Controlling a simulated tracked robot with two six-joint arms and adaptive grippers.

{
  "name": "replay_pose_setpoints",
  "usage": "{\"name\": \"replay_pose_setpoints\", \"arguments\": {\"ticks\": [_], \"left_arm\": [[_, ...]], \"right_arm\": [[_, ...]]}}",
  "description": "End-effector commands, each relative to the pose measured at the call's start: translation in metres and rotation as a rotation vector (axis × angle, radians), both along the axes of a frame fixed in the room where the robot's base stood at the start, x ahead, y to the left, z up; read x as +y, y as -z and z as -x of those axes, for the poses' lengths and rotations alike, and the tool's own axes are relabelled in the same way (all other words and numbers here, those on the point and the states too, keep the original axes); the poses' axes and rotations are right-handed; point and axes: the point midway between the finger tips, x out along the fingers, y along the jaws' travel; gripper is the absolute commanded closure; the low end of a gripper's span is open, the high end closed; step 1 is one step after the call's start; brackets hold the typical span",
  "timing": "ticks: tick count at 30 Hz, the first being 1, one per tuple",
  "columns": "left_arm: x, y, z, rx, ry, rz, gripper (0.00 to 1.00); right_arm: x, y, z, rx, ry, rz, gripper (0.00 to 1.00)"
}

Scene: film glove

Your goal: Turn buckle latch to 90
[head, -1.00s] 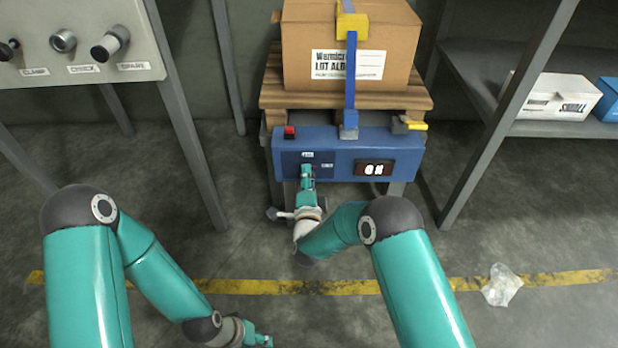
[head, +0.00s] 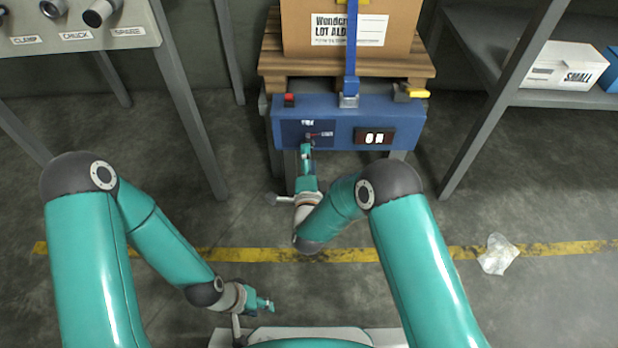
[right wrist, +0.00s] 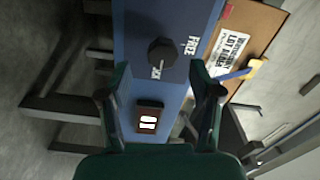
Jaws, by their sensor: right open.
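A blue strapping unit (head: 345,112) stands at the front of a pallet. A yellow-handled latch (head: 417,93) is at its right end, its handle pointing right; I cannot tell if this is the buckle latch. A black knob (right wrist: 162,52) on the blue face shows in the right wrist view. My right gripper (head: 306,146) is at the lower edge of the dark panel. In the right wrist view its fingers (right wrist: 159,98) are apart and empty, with the knob ahead of them, not gripped. My left gripper (head: 266,303) hangs low over the floor; its jaws are too small to read.
A red button (head: 289,100) and a lit display (head: 374,137) are on the unit. A carton (head: 300,30) sits on the pallet (head: 425,66) behind a blue strap (head: 351,50). Shelving stands right, a control panel left. Crumpled plastic (head: 498,254) lies on the open floor.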

Motion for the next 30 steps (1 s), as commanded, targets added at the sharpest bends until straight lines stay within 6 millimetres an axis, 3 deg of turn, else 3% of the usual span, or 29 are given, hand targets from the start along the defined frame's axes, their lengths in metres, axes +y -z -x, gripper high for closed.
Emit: {"name": "replay_pose_setpoints", "arguments": {"ticks": [6, 12, 30], "left_arm": [[0.000, 0.000, 0.000, 0.000, 0.000, 0.000, 0.63], [0.000, 0.000, 0.000, 0.000, 0.000, 0.000, 0.63], [0.000, 0.000, 0.000, 0.000, 0.000, 0.000, 0.63]], "right_arm": [[0.000, 0.000, 0.045, 0.002, -0.002, 0.002, 0.36], [0.000, 0.001, 0.068, 0.002, 0.001, 0.000, 0.36], [-0.002, 0.001, 0.072, 0.001, 0.003, 0.000, 0.36]]}}
